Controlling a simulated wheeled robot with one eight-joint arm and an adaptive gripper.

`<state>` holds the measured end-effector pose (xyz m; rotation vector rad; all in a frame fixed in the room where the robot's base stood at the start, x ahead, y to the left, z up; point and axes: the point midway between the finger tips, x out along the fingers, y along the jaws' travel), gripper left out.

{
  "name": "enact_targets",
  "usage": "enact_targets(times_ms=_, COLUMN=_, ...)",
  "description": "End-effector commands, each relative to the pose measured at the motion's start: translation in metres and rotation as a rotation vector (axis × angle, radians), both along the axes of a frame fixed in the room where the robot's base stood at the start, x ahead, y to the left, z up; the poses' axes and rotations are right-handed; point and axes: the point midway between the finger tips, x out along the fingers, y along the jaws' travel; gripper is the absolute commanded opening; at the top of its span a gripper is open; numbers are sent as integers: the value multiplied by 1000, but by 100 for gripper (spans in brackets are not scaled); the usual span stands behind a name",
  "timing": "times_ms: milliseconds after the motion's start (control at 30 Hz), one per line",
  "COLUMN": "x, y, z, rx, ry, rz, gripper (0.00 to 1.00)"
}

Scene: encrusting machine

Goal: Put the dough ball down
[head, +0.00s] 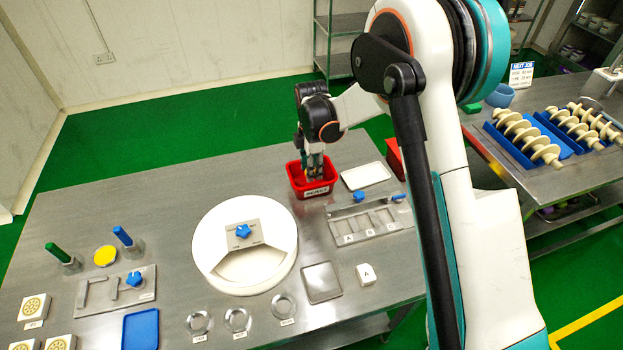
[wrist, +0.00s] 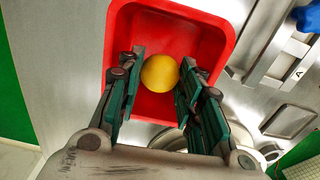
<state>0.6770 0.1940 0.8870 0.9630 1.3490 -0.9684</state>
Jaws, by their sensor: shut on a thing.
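A yellow dough ball (wrist: 160,73) sits between the fingers of my gripper (wrist: 158,80) in the wrist view. My gripper is shut on it. The ball is over or inside a red bin (wrist: 205,27); I cannot tell whether it touches the bin's floor. In the head view my gripper (head: 315,168) points down into the red bin (head: 314,192), which has a label on its front. The ball is hardly visible there, hidden by the fingers and the bin wall.
A round white unit (head: 215,235) with a blue knob stands left of the bin. A white tray (head: 366,175) lies right of it, with a metal fixture (head: 370,219) in front. A blue tray (head: 140,329) is at the front left. Bare table lies left of the bin.

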Motion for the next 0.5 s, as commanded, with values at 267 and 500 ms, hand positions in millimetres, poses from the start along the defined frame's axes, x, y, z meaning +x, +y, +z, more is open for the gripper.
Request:
enact_targets(times_ms=267, x=0, y=0, z=-35, rx=0, ry=0, rz=0, gripper=9)
enact_targets(times_ms=500, x=0, y=0, z=-42, rx=0, ry=0, rz=0, gripper=9)
